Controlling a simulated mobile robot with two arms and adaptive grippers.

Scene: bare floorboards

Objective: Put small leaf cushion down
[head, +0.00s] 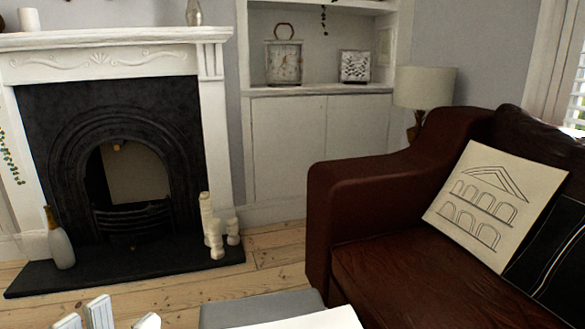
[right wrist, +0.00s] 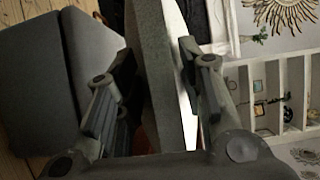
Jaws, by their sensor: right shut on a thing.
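The small cushion (right wrist: 152,85) is in the right wrist view, seen almost edge-on, with a grey side and a strip of white on the other side. My right gripper (right wrist: 159,52) is shut on it, one finger on each side. No leaf pattern shows from this angle. My right gripper does not show clearly there, and my left gripper is not in view.
A dark red leather sofa (head: 345,215) stands at the right, holding a white cushion with a building drawing (head: 486,207) and a black cushion (head: 560,255). A fireplace (head: 125,150) with candles (head: 215,235) stands at the left. Bare floorboards (head: 275,250) lie between. Dark grey upholstery (right wrist: 60,80) shows in the wrist view.

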